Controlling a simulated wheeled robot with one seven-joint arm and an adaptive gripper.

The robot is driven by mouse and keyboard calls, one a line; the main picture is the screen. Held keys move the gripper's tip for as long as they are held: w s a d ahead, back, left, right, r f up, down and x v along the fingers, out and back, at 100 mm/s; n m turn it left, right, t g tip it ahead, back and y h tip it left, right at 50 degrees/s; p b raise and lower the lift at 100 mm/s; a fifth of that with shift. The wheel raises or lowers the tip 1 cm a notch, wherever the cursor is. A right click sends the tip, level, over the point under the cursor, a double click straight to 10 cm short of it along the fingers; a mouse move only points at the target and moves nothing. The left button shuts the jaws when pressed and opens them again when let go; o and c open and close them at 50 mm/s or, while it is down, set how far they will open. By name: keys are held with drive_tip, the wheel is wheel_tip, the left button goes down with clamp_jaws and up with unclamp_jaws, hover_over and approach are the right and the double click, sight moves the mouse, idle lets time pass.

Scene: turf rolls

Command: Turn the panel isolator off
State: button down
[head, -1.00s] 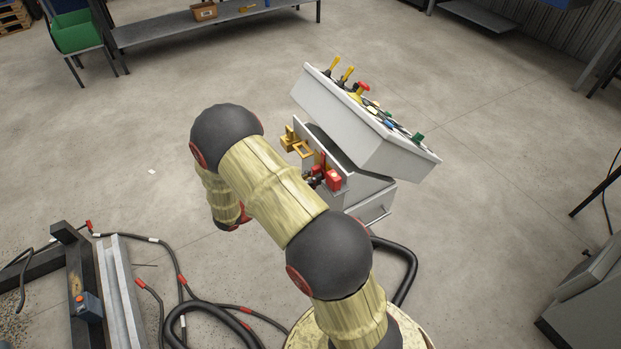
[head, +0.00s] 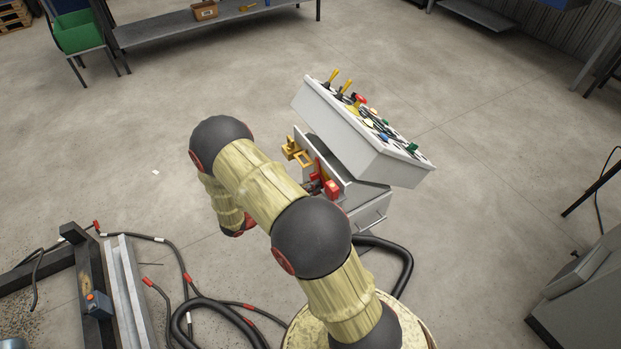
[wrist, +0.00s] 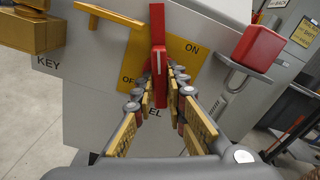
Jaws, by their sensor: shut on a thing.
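The panel isolator's red handle (wrist: 158,50) stands on a yellow plate (wrist: 188,52) marked ON at right and OFF at lower left. In the wrist view the handle runs nearly upright in the picture. My gripper (wrist: 163,78) has its fingers on both sides of the handle's lower part, shut on it. In the head view the red handle (head: 320,168) shows on the side panel of the grey console (head: 352,135). My arm hides most of the gripper there.
A red block (wrist: 257,47) on a grey bracket juts out right of the handle. Yellow hardware (wrist: 38,30) sticks out at left near the word KEY. Black cables (head: 185,315) lie on the floor by a metal frame (head: 125,285). Open floor lies left of the console.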

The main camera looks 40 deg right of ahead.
drive_tip(key=shift+r+n+p, duration=0.1)
drive_tip(key=shift+n+p, duration=4.85)
drive_tip(key=shift+n, duration=1.65)
drive_tip(key=c, duration=1.8)
unclamp_jaws()
drive_tip(key=shift+a, duration=0.1)
drive_tip(key=v, duration=1.2)
